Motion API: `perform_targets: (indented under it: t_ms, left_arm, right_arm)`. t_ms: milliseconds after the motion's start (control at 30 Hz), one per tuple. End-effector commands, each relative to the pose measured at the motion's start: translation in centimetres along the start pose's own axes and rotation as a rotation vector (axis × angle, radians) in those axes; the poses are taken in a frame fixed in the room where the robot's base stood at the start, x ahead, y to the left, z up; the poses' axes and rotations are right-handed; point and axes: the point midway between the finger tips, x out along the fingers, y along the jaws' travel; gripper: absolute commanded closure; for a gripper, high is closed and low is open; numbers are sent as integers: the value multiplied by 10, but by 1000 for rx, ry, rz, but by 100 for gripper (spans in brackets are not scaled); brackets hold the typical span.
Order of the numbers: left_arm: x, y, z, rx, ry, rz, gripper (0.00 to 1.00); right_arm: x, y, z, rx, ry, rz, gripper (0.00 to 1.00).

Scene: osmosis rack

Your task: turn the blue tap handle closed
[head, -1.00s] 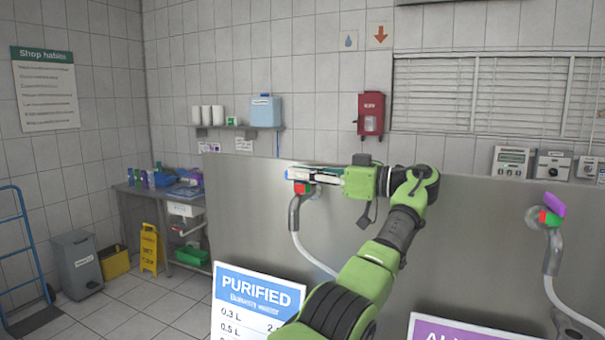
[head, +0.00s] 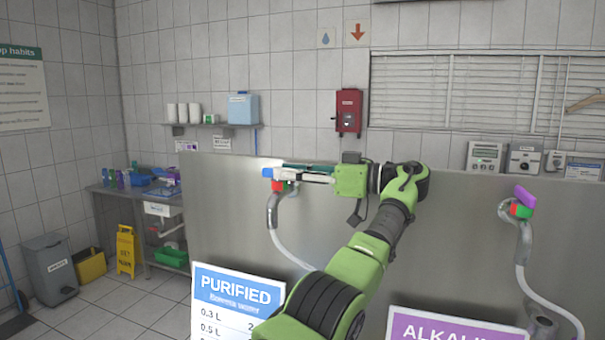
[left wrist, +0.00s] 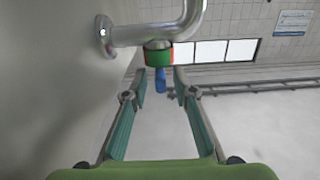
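The blue tap handle (head: 267,172) shows at the left end of my gripper fingers in the head view, above the tap's red and green collar (head: 279,186). In the left wrist view the blue handle (left wrist: 160,80) lies in line with the gap between the fingertips, at or just past their ends, with no clear contact. The metal tap pipe (left wrist: 155,32) is above it there. My left gripper (head: 284,173) is open, and its fingers point left in the head view. The wrist view also shows the spread fingers (left wrist: 159,86). My right gripper is not in view.
A second tap with a purple handle (head: 525,195) stands to the right on the steel panel (head: 430,240). The PURIFIED sign (head: 235,300) and the purple-headed sign (head: 455,328) are below. A white hose (head: 290,252) hangs from the blue-handled tap.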

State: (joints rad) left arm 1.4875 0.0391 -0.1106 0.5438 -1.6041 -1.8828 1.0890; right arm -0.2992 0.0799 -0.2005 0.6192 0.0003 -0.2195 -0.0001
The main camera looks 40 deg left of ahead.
Motion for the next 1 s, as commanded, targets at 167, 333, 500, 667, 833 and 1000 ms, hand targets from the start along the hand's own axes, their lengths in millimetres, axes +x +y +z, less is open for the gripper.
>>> perform_targets:
  t_ms: [167, 333, 500, 667, 833, 1000]
  left_arm:
    - [-25, 0, -1, 2, 0, 2, 74]
    - [-38, 1, -1, 2, 0, 7, 74]
    - [-44, 0, 0, 0, -1, 4, 74]
    - [-46, -1, 0, 0, 0, 3, 74]
    - [-46, -1, 0, -1, 0, 2, 74]
    - [-46, -1, 0, -1, 0, 2, 74]
  right_arm:
    - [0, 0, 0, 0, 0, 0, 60]
    - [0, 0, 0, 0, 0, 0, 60]
    - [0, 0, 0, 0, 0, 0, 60]
    - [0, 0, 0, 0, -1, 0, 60]
    - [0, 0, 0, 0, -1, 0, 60]
    - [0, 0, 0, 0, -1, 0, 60]
